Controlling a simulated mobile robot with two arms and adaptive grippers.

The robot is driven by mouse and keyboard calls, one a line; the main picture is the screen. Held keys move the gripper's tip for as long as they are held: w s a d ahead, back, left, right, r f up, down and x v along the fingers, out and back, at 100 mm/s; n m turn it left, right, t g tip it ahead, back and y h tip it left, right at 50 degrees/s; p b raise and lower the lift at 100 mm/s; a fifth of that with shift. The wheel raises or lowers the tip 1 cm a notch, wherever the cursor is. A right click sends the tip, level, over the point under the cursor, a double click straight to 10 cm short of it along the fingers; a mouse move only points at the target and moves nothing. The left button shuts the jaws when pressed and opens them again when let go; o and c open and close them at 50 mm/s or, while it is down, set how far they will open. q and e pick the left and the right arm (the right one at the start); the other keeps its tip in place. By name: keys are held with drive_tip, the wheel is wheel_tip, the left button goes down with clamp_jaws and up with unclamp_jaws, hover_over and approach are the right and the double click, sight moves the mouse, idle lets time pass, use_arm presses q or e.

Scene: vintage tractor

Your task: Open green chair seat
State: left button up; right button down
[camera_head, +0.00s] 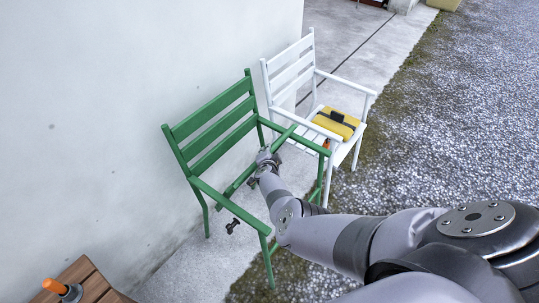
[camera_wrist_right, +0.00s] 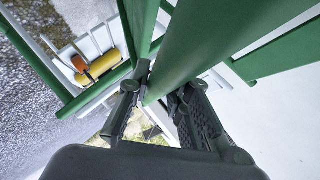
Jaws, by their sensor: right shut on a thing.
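The green chair (camera_head: 215,128) stands against the white wall, with slatted back, armrests and legs. Its seat (camera_head: 236,183) appears as a narrow green strip between the armrests, seen nearly edge-on, so it looks tilted up rather than flat. My right gripper (camera_head: 268,158) reaches between the armrests to this strip. In the right wrist view, my right gripper (camera_wrist_right: 160,98) is shut on a green seat part (camera_wrist_right: 185,55) that runs up from between the fingers. The exact contact is partly hidden. My left gripper is not in view.
A white chair (camera_head: 290,68) with a yellow item (camera_head: 336,123) on its seat stands close behind the green one. A small black object (camera_head: 232,226) shows below the near armrest. A wooden surface with an orange-topped object (camera_head: 53,286) is at lower left. Gravel lies open at right.

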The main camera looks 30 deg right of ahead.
drive_tip(key=shift+w+r, duration=0.2)
drive_tip(key=shift+r, duration=0.05)
drive_tip(key=c, duration=1.4)
unclamp_jaws()
drive_tip(key=shift+s+f, duration=0.1)
drive_tip(key=shift+c, duration=0.2)
drive_tip(key=shift+s+a+f, duration=0.1)
drive_tip(key=shift+f, duration=0.05)
